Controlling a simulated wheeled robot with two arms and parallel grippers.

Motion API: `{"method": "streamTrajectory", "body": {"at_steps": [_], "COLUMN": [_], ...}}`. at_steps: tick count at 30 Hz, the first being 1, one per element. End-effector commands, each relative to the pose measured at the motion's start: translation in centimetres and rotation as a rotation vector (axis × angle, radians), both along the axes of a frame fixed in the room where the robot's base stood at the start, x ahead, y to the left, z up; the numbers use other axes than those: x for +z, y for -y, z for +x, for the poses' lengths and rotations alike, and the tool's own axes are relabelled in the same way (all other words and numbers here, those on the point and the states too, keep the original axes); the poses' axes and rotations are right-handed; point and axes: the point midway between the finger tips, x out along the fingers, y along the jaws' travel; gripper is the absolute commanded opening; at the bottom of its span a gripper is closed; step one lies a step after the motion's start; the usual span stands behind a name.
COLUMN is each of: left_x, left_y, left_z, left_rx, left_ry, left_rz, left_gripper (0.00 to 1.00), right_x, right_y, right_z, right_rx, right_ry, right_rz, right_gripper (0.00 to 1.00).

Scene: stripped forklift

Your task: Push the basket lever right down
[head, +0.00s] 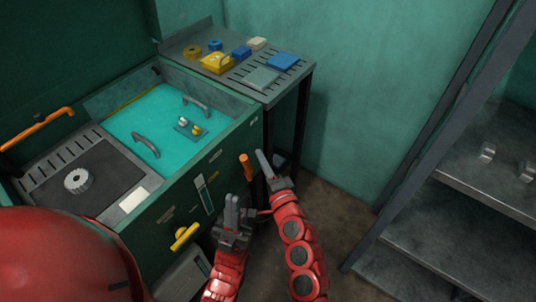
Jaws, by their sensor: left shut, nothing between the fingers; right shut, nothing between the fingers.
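An orange-gripped lever (246,167) stands out from the front right of the green machine (230,150); it looks like the basket lever. My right gripper (262,157) is shut and empty, close to the right of the orange grip; I cannot tell whether they touch. My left gripper (233,202) is shut and empty, lower, in front of the machine's front panel and below the orange grip. The lower part of the lever's mounting is hard to make out behind my grippers. The teal basin (150,115) in the machine's top holds two grey curved handles.
A yellow handle (185,237) sticks out low on the front panel. A slotted side table (258,78) at the back carries blue, yellow and pale items. A grey shelf rack (455,225) stands at the right, with open floor between.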

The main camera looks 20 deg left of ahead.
Motion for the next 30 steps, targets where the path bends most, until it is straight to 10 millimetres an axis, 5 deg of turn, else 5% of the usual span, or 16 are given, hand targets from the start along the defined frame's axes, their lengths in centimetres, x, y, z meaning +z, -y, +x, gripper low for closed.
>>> {"method": "streamTrajectory", "body": {"at_steps": [11,30], "left_x": [-0.7,-13.2], "left_y": [0.0,0.0], "left_z": [0.0,0.0], "left_rx": [0.000,0.000], "left_ry": [0.000,-0.001], "left_rz": [0.000,0.000], "left_gripper": [0.00,0.00], "right_x": [-0.4,-2.2], "right_y": [-0.1,-1.8], "right_z": [-0.2,-4.8], "right_rx": [0.000,0.002], "right_ry": [0.013,0.422], "right_rz": [-0.005,-0.153], "right_gripper": [0.00,0.00]}}
